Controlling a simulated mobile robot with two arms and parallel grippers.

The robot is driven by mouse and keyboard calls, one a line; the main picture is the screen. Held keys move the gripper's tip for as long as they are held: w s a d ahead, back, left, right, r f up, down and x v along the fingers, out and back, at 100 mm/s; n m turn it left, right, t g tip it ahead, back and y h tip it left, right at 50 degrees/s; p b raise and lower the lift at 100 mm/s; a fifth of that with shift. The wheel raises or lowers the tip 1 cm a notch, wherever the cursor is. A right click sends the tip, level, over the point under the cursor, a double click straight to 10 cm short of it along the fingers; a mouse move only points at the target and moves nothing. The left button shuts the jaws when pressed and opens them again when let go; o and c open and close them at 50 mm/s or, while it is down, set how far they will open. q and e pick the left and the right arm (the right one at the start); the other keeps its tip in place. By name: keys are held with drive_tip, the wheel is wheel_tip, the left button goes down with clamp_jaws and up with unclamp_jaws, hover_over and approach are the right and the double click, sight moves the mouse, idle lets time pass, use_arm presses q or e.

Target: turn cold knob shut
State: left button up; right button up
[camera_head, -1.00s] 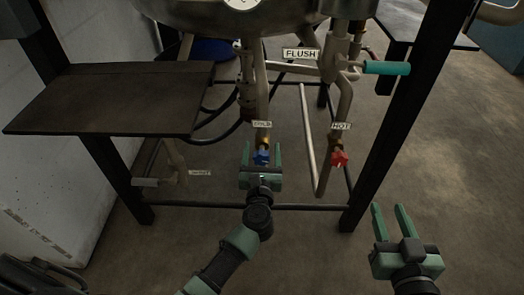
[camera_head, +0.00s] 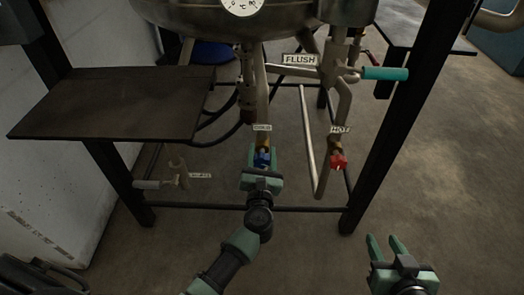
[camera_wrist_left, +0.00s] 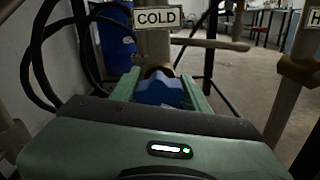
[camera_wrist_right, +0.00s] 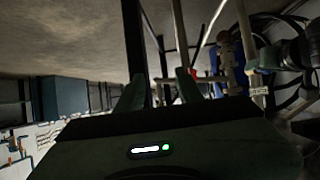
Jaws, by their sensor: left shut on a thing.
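The blue cold knob (camera_head: 262,158) sits on the pipe under the COLD label (camera_head: 262,128). My left gripper (camera_head: 262,170) is shut on it, with a finger on either side. In the left wrist view the blue knob (camera_wrist_left: 158,92) shows between the green fingers, below the COLD label (camera_wrist_left: 157,18). The gripper's body hides its lower part. My right gripper (camera_head: 386,248) is open and empty at the lower right, apart from the pipes. Its two fingers (camera_wrist_right: 162,92) also show spread in the right wrist view.
The red hot knob (camera_head: 338,161) is right of the cold knob. A teal-handled FLUSH valve (camera_head: 385,73) is above it. A dark shelf (camera_head: 115,103) juts out at left. Black frame legs (camera_head: 120,185) and a low crossbar (camera_head: 300,208) surround the pipes. The floor at right is clear.

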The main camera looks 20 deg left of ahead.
use_arm(q)
drive_tip(key=m+p, duration=0.1)
drive_tip(key=m, duration=0.1)
drive_tip(key=shift+m+p, duration=0.35)
drive_tip(key=shift+m, duration=0.05)
drive_tip(key=m+p, duration=0.1)
drive_tip(key=m, duration=0.1)
drive_tip(key=shift+m+p, duration=0.3)
drive_tip(key=shift+m, duration=0.1)
drive_tip(key=m+p, duration=0.1)
drive_tip(key=m, duration=0.1)
drive_tip(key=shift+d+m, duration=0.1)
drive_tip(key=shift+m, duration=0.2)
drive_tip(key=shift+m+p, duration=0.4)
use_arm(e)
drive_tip(key=s+d+f+g+h, duration=0.1)
drive_tip(key=s+d+f+g, duration=0.2)
drive_tip(key=s, duration=0.4)
drive_tip(key=s+d+f+g+h, duration=0.1)
drive_tip(key=s+d+f+g, duration=0.15)
drive_tip(key=s+g, duration=0.4)
use_arm(q)
drive_tip(key=shift+f+m+p, duration=0.15)
drive_tip(key=shift+m+p, duration=0.7)
drive_tip(key=shift+m, duration=1.05)
use_arm(e)
drive_tip(key=x, duration=0.7)
drive_tip(key=shift+s+a+f, duration=0.25)
drive_tip(key=shift+a+f, duration=0.15)
drive_tip(key=shift+f, duration=0.05)
